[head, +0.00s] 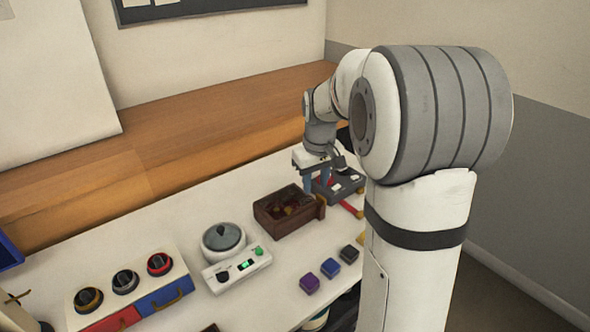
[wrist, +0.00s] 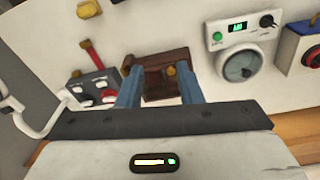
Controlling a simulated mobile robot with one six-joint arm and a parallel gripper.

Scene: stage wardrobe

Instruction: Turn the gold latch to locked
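A knob with a gold ring (head: 88,299) sits on top of a white box at the lower left in the head view. It is the likeliest gold latch, but I cannot tell its setting. Knobs with a pale ring (head: 125,281) and a red ring (head: 159,264) sit beside it. My gripper (head: 317,187) is far to the right of them, above the table by a brown wooden box (head: 275,222). In the wrist view its blue fingers (wrist: 160,92) are apart with nothing held between them. The gold-ringed knob is not visible there.
A white device with a round grey lid (head: 222,237) stands between the knob box and the wooden box. A grey switch box (head: 345,186) is close to my gripper. Purple, blue and black blocks (head: 330,268) lie in front. Some white tabletop is bare.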

